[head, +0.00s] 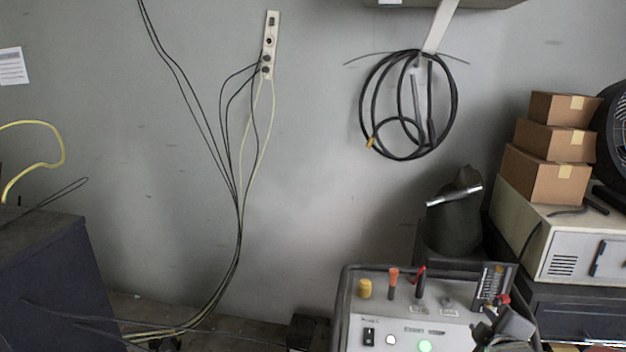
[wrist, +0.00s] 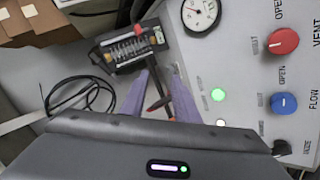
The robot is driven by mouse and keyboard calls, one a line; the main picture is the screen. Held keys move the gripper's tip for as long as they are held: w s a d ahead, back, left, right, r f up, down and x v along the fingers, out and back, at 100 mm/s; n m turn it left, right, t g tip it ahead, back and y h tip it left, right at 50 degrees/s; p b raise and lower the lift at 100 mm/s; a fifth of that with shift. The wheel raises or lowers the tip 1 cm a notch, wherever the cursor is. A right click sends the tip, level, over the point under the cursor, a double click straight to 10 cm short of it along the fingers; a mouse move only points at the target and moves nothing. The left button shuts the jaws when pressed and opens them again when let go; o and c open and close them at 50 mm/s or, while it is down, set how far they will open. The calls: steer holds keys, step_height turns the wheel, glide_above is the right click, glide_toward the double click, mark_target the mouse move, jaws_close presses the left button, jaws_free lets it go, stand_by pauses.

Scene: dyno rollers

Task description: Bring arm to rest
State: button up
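My gripper (wrist: 162,78) shows in the wrist view as two purple-grey fingers with a gap between them. It is open. A dark lever or handle with a red part (wrist: 157,103) shows between and beyond the fingers; I cannot tell how far it is from them. The wrist view looks onto a light grey control panel (wrist: 245,75). In the head view a dark grey shape (head: 508,328) covers the right side of the console; I cannot tell whether it is part of my arm.
Red (wrist: 283,41) and blue (wrist: 284,103) knobs and a gauge (wrist: 200,12) are close in the wrist view. Cardboard boxes (head: 545,174) stand right.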

steer(key=s+a+r+m+g+y, duration=0.1)
steer(key=s+a+m+g, duration=0.1)
steer(key=s+a, duration=0.3)
steer(key=s+a+r+m+g+y, duration=0.2)
steer(key=s+a, duration=0.4)
steer(key=a, duration=0.6)
steer(key=s+a+r+m+g+y, duration=0.1)
steer(key=s+a+m+g+y, duration=0.1)
steer(key=s+a+m, duration=0.2)
steer(key=s+a, duration=0.2)
steer(key=a, duration=0.2)
steer(key=shift+a+r, duration=0.15)
steer(key=shift+a, duration=0.25)
steer(key=shift+d, duration=0.1)
